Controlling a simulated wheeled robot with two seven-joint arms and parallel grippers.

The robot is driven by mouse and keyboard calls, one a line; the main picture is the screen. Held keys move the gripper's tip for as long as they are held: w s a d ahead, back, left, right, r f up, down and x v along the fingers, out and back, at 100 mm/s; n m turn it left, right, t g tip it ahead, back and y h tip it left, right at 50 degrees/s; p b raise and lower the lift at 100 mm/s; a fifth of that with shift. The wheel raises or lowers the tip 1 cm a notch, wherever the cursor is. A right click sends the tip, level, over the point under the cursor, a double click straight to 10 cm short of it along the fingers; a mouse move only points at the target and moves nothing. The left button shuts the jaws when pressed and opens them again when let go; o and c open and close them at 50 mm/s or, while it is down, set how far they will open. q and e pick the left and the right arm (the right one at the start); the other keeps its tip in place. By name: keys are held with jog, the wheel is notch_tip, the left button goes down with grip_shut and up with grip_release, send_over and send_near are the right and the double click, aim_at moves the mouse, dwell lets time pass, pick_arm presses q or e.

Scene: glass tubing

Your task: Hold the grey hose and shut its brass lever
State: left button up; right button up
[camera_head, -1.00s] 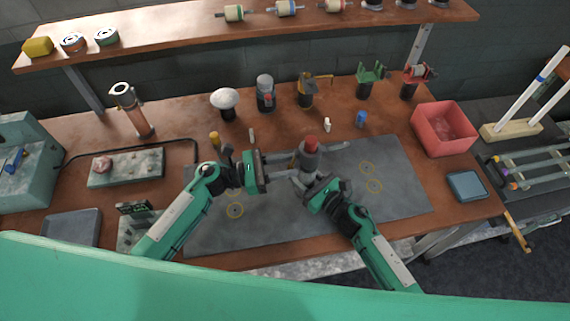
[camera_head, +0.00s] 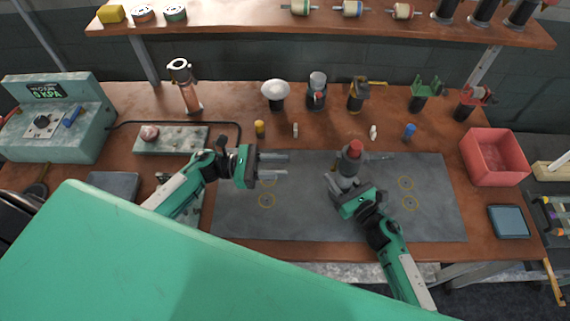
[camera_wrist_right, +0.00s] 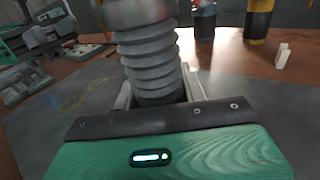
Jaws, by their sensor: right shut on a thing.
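The grey hose (camera_head: 349,166) stands upright over the dark mat, with a red top. In the right wrist view its ribbed grey body (camera_wrist_right: 150,60) rises from between my right fingers. My right gripper (camera_head: 342,183) is shut on the lower part of the hose. My left gripper (camera_head: 287,166) is to the left of the hose, with its two fingers parallel, apart and empty, pointing right. There is a clear gap between its fingertips and the hose. I cannot make out the brass lever or its position for certain.
The dark mat (camera_head: 305,215) is mostly bare and has yellow rings. A red bin (camera_head: 497,178) and a blue-grey tray (camera_head: 508,222) are at the right. Several fittings, including a white-capped one (camera_head: 275,90), line the back. A gauge box (camera_head: 60,135) stands at the left.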

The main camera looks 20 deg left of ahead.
jog(key=o, duration=1.3)
